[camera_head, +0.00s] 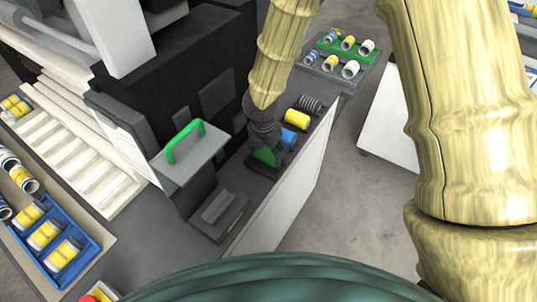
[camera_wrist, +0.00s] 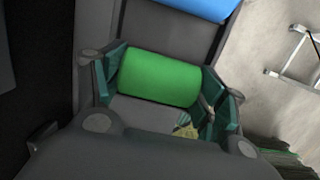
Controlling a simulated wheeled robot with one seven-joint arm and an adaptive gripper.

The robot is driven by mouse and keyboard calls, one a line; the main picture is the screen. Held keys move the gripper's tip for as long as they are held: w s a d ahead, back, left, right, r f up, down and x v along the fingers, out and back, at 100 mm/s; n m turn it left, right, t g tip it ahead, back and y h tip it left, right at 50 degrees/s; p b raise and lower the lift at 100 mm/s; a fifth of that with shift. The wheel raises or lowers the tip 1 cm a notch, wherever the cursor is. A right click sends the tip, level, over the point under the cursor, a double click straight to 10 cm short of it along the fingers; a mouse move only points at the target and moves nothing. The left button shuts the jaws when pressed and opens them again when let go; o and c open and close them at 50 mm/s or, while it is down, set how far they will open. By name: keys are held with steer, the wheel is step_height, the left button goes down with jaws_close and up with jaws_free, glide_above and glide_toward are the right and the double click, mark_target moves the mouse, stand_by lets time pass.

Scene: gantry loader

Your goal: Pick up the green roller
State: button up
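The green roller (camera_head: 264,156) lies in the row of rollers on the dark bench, mostly below and partly hidden by my gripper (camera_head: 262,138). In the wrist view the green roller (camera_wrist: 158,80) lies crosswise between the teal finger pads of my gripper (camera_wrist: 168,88). The left pad is close against its left end; a small gap shows at its right end. The fingers look spread around it. Whether a pad touches it is hard to tell.
A blue roller (camera_head: 293,138) sits just beyond, then a yellow roller (camera_head: 297,118) and a dark ribbed one (camera_head: 310,103). A panel with a green handle (camera_head: 185,141) stands left of my gripper. A blue tray of rollers (camera_head: 53,268) is at lower left.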

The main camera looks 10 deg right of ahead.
mark_target(269, 150)
steer(key=c, duration=0.3)
steer(key=shift+c, duration=0.2)
steer(key=shift+r, duration=0.1)
steer(key=shift+r+b, duration=0.35)
steer(key=shift+r, duration=1.05)
steer(key=shift+s+r, duration=0.2)
steer(key=shift+r, duration=0.05)
steer(key=s+d+r+b, duration=0.1)
steer(key=s+d+b, duration=0.1)
steer(key=s, duration=1.3)
steer(key=shift+s+r+b, duration=0.25)
steer(key=shift+r+b, duration=0.05)
steer(key=shift+b, duration=0.05)
steer(key=shift+d, duration=0.1)
